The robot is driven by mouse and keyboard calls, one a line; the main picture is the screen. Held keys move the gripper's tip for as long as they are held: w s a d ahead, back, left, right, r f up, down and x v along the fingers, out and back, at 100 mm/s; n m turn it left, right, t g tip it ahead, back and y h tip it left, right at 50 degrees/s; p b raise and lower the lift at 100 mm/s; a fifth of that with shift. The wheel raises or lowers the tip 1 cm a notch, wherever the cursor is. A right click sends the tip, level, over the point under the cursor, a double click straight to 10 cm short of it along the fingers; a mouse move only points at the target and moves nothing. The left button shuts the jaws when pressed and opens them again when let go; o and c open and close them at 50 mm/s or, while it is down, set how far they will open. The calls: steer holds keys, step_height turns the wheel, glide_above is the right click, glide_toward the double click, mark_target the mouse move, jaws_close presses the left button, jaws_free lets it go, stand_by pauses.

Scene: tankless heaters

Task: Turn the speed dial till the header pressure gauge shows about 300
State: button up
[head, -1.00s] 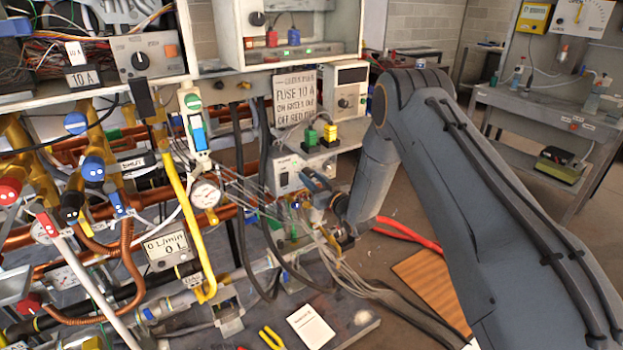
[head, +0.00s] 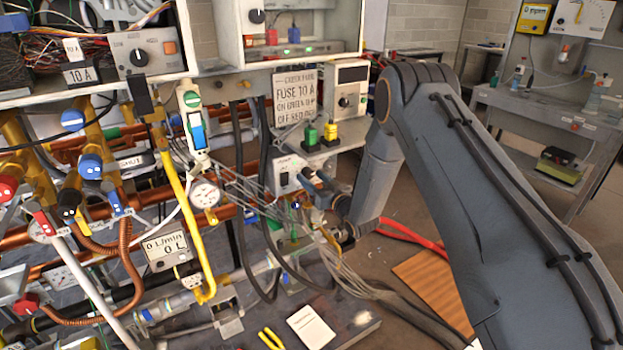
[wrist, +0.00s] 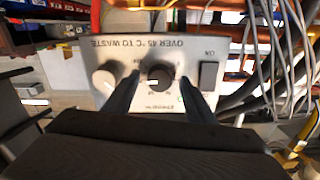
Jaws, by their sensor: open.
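In the wrist view a pale control box (wrist: 90,72) shows upside down, with lettering about over 45 °C to waste. A black dial (wrist: 161,76) with a white mark sits in its middle. My gripper (wrist: 159,82) is open, with one dark finger on each side of this dial; I cannot tell whether they touch it. In the head view a pale box (head: 286,171) stands beside my wrist, which partly hides it. A round white gauge (head: 205,193) hangs beside the yellow pipe; its reading is too small to make out, and I cannot tell if it is the header gauge.
Grey cables (head: 345,272) run beside my wrist. The floor at right is mostly open.

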steer(key=b+v, duration=0.1)
steer(key=v, duration=0.6)
steer(key=s+d+r+m+g+h, duration=0.35)
steer(key=s+d+g+h, duration=0.35)
steer(key=d, duration=0.6)
steer(key=s+d+r+m+g+h, duration=0.1)
steer(key=s+d+r+g, duration=0.1)
steer(key=s, duration=1.4)
steer(key=s+d+r+g+h, duration=0.2)
steer(key=s+d+g, duration=0.2)
steer(key=s, duration=1.2)
steer(key=shift+s+d+r+m+g, duration=0.2)
steer(key=shift+m+g, duration=0.15)
steer(key=shift+g, duration=0.35)
steer(key=shift+w, duration=0.1)
